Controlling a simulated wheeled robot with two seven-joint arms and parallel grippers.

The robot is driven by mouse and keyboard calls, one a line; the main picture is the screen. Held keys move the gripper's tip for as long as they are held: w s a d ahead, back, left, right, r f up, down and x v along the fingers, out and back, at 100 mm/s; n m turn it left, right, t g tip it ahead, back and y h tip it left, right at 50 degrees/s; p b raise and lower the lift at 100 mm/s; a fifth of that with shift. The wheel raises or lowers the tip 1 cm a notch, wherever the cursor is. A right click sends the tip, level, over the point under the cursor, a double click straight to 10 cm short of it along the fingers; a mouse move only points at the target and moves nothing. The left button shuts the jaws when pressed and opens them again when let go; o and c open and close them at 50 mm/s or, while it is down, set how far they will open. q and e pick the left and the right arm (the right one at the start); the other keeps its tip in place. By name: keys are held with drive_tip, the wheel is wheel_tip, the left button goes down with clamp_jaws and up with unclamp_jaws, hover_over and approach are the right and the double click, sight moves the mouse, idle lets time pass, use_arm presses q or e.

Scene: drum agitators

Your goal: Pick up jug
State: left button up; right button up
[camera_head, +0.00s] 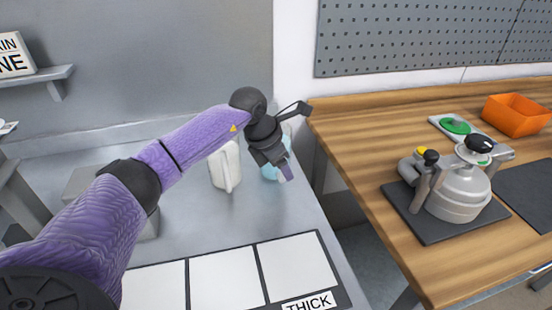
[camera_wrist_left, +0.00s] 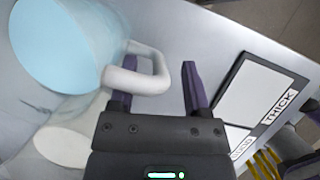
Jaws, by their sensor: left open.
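A clear jug holding light-blue liquid (camera_head: 269,171) stands on the grey table, partly hidden behind my left gripper (camera_head: 286,172) in the head view. In the left wrist view the jug (camera_wrist_left: 65,45) fills the upper left, and its white handle (camera_wrist_left: 142,82) reaches toward the fingers. I cannot tell whether the handle touches a finger. A second, white jug (camera_head: 225,168) stands to the left. My right gripper is not in view.
A dark-framed board with white panels (camera_head: 226,279) and a "THICK" label lies at the table's front. Across a gap, a wooden bench (camera_head: 345,130) holds a metal drum device (camera_head: 458,198) and an orange bin (camera_head: 515,115).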

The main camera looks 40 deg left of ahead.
use_arm(q)
clamp_jaws()
idle(1.4)
